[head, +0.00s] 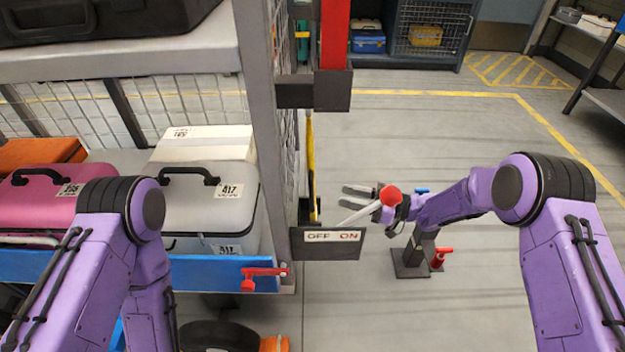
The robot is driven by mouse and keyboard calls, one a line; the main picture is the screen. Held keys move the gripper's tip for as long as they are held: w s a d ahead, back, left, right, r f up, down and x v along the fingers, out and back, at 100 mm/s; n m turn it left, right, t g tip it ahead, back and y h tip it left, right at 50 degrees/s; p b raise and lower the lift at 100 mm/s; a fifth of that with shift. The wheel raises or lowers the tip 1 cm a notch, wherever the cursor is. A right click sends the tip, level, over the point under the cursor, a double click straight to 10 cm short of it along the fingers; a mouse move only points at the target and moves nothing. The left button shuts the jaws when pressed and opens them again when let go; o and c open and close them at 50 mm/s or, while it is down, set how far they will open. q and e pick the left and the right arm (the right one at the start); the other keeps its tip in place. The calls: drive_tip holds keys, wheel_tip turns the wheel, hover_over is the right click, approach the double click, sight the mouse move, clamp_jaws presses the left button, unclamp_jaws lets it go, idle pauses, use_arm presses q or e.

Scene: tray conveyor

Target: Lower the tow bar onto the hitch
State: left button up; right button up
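No part is clearly recognisable as the tow bar. A yellow upright bar (311,165) stands beside the cage post, and a thick red bar (335,35) rises above it from a black bracket. A black post on a square base (411,262) stands on the floor at the right; I cannot tell if it is the hitch. My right gripper (350,196) points left with its two grey fingers apart, behind a red knob (391,196) on a white lever. Whether it touches the knob is unclear. My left gripper is out of view, below my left arm.
An OFF/ON panel (333,243) is at the lever's foot. A shelf cart at the left holds a pink case (38,205) and a grey case (205,205); its blue rail (205,270) carries a red handle (262,276). A tyre (218,336) lies below.

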sight(311, 191)
drive_tip(key=shift+g, duration=0.3)
drive_tip(key=x, duration=0.3)
drive_tip(key=b+x, duration=0.1)
drive_tip(key=x, duration=0.6)
drive_tip(key=shift+s+a+r+b, duration=0.15)
drive_tip(key=shift+s+a+b, duration=0.1)
drive_tip(key=shift+s+b, duration=0.15)
clamp_jaws()
